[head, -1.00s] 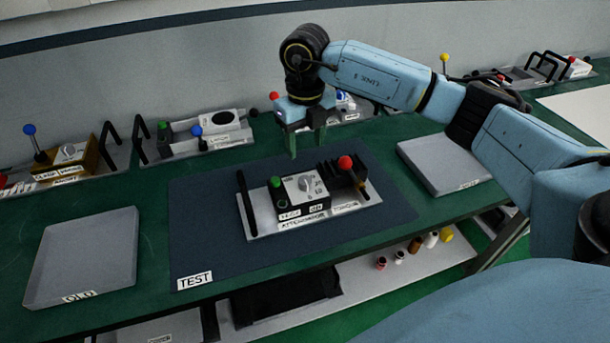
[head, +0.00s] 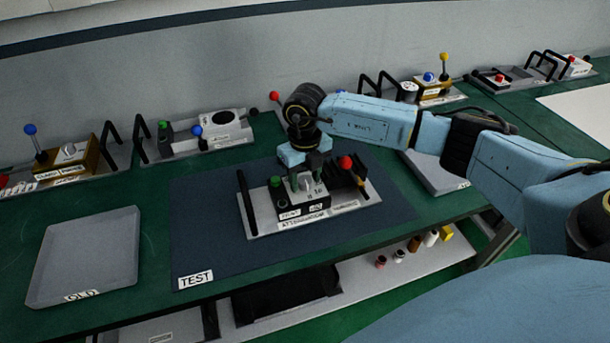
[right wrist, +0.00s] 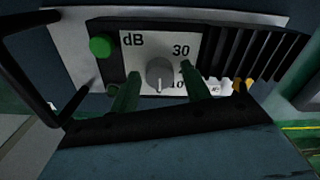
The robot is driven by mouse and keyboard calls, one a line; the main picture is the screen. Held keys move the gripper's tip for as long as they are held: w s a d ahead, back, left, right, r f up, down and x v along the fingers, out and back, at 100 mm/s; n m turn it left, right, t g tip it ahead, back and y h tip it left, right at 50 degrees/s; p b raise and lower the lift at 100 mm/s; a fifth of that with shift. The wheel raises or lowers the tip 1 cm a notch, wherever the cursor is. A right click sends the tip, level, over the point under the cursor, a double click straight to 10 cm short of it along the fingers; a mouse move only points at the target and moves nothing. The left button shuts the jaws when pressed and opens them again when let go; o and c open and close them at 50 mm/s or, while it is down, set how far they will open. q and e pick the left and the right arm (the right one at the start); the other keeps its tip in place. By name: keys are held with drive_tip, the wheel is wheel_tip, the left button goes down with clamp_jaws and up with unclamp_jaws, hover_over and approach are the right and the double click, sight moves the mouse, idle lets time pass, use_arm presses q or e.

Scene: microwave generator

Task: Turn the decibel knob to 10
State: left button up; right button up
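The grey decibel knob (right wrist: 160,73) sits on a white plate marked dB, with 30 at upper right and 10 at lower right in the right wrist view. Its white pointer line points down in that view, left of the 10. The plate belongs to the attenuator module (head: 304,206) on the TEST mat. My right gripper (head: 306,182) is directly over the module. In the right wrist view its two green fingers (right wrist: 160,76) are open, one on each side of the knob, with gaps visible. The right finger hides part of the scale. My left gripper is not in view.
A green button (right wrist: 100,46) and black fins (right wrist: 250,50) flank the dial. A red-topped lever (head: 345,163) and a black handle (head: 246,203) stand on the module's tray. The OLD tray (head: 84,255) is at left. Other modules line the wall.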

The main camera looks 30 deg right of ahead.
drive_tip(key=c, duration=0.8)
drive_tip(key=n+b, duration=0.2)
drive_tip(key=n, duration=0.2)
drive_tip(key=shift+w+b, duration=0.1)
drive_tip(key=shift+b, duration=0.25)
drive_tip(key=shift+n+b, duration=0.9)
drive_tip(key=shift+n, duration=1.2)
drive_tip(key=shift+r, duration=0.1)
drive_tip(key=o, duration=1)
